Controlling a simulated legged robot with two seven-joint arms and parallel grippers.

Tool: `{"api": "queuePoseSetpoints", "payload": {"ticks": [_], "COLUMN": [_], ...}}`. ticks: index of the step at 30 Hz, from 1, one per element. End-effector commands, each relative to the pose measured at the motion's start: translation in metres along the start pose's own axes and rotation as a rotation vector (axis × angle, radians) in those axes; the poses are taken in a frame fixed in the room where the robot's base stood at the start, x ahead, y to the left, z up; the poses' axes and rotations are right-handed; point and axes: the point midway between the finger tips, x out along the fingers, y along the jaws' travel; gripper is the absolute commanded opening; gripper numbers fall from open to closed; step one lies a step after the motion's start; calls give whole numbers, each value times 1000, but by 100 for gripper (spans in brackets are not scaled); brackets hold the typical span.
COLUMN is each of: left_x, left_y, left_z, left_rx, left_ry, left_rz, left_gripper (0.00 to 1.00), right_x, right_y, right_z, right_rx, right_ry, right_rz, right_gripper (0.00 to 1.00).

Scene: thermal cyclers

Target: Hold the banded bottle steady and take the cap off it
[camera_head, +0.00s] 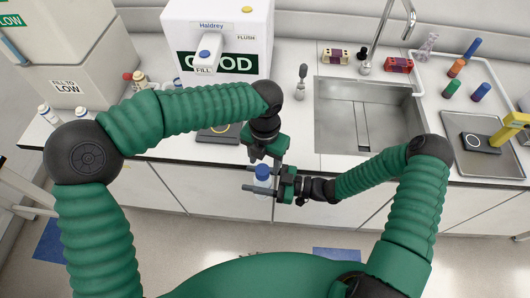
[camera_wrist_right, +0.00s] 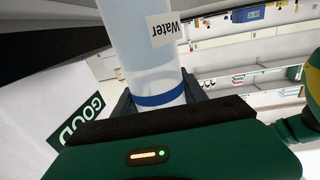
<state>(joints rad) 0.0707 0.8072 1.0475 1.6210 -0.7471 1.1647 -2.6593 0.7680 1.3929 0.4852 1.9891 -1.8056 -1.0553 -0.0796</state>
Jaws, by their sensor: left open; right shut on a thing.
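The banded bottle (camera_head: 262,180) is translucent with a blue cap (camera_head: 263,170) and is held roughly upright in front of the counter edge. My right gripper (camera_head: 261,187) comes in from the right and is shut on its body. In the right wrist view the bottle (camera_wrist_right: 150,45) shows a blue band (camera_wrist_right: 159,98) and a "Water" label (camera_wrist_right: 163,30) that reads upside down; its cap is out of that view. My left gripper (camera_head: 264,159) is open, pointing down just above the cap. I cannot tell whether its fingers reach beside the cap.
The counter behind carries a white water dispenser (camera_head: 218,40), a dark flat device (camera_head: 219,133) partly behind my left arm, and a sink (camera_head: 365,115). The bottle hangs over open floor.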

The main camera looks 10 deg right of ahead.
Motion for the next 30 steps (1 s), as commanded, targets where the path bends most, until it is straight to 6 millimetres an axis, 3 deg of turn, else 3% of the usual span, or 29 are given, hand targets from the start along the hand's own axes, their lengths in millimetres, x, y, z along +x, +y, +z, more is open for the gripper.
{"api": "queuePoseSetpoints", "payload": {"ticks": [6, 16, 28, 30], "left_x": [35, 41, 41, 40], "left_y": [-1, -1, -3, -4], "left_z": [0, 0, 0, 0], "left_rx": [0, -1, 0, 1], "left_ry": [1, -1, -1, -2], "left_rz": [-1, 0, -5, -6], "left_gripper": [54, 54, 2, 0], "right_x": [0, 0, 1, 1], "right_y": [0, 0, 0, 0], "right_z": [0, 0, 0, 0], "right_rx": [0, 0, 0, 0], "right_ry": [1, 1, 1, 1], "right_rz": [0, 0, 0, 0], "right_gripper": [0, 0, 0, 0]}}
